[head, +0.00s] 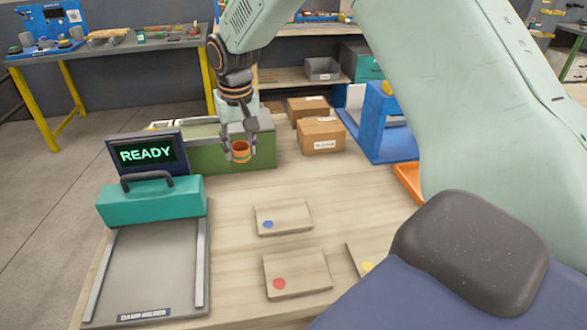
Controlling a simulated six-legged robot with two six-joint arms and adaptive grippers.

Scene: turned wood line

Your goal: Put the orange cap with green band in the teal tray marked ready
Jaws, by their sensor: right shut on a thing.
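My right gripper (239,150) hangs down over the far left part of the wooden table, shut on an orange cap with a green band (240,153). The cap is in front of a green box-like unit (205,150) and appears held above the table top. I cannot make out a teal tray marked ready for certain. A teal block with a dark handle (150,202) sits on the damp meter, below a screen (147,154) that reads READY. My left gripper is not in view.
The damp meter (150,268) fills the table's left side. Wooden plates with a blue dot (290,217) and a red dot (305,275) lie mid-table. Cardboard boxes (321,135), a blue stand (385,125) and an orange tray edge (408,183) are farther right. My right arm hides much there.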

